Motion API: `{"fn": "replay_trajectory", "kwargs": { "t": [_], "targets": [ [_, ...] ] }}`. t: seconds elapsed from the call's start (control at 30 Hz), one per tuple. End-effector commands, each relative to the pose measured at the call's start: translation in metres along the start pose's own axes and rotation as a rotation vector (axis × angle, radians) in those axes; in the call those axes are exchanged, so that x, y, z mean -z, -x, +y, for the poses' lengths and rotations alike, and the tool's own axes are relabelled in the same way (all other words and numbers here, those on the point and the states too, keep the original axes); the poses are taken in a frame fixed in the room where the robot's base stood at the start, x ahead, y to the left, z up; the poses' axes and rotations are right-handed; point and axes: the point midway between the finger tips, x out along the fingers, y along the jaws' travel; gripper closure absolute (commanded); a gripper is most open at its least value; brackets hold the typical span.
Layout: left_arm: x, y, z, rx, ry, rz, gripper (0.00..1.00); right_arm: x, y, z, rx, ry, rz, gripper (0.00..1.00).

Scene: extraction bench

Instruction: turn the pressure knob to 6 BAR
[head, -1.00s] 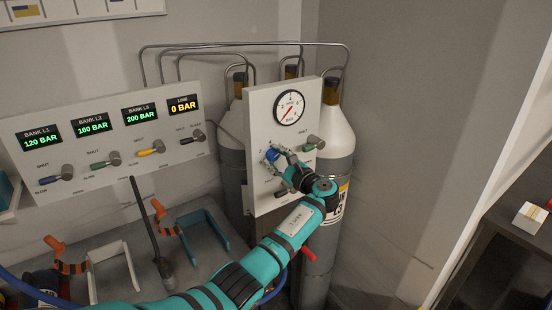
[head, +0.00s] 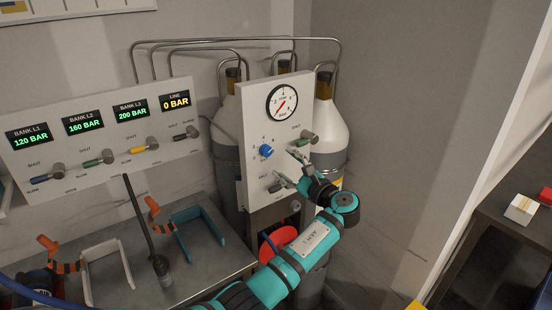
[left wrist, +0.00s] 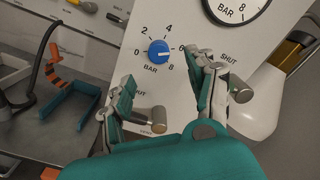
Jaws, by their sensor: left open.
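The blue pressure knob (head: 266,150) sits on the white upright panel (head: 252,105), inside a 0 to 8 BAR scale. In the left wrist view the knob (left wrist: 158,52) shows whole, and its white mark points right, toward the 6; the exact setting is hard to read. My left gripper (head: 286,168) is open and empty, below and right of the knob and apart from it. In the left wrist view its two fingers (left wrist: 168,90) stand wide apart, near the grey-tipped shut valves. My right gripper is not in view.
A round gauge (head: 282,103) is above the knob. A green valve handle (head: 308,138) and a lower valve (head: 278,187) flank my fingers. The left panel's LINE display (head: 174,102) reads 0 BAR. Gas cylinders (head: 328,135) stand behind. A blue bracket (head: 200,232) lies on the bench.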

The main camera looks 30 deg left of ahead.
Motion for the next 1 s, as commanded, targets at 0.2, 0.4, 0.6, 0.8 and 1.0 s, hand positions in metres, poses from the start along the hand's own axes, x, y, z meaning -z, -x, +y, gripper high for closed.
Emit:
{"fn": "replay_trajectory", "kwargs": {
  "t": [0.2, 0.4, 0.6, 0.8, 1.0],
  "targets": [
    [0.0, 0.03, 0.0, 0.001, 0.001, 0.001, 0.43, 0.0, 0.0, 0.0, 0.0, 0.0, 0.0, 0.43],
    [0.0, 0.036, 0.0, 0.0, 0.0, -0.002, 0.43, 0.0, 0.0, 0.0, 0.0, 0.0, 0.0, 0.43],
    [0.0, 0.035, 0.0, 0.0, 0.0, -0.001, 0.43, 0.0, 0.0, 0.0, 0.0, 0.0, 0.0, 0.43],
    [0.0, 0.035, 0.0, 0.0, 0.0, 0.0, 0.43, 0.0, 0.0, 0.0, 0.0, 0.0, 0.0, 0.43],
    [0.044, 0.034, 0.034, -0.004, -0.018, 0.088, 0.43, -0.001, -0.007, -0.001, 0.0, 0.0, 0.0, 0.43]
  ]
}}
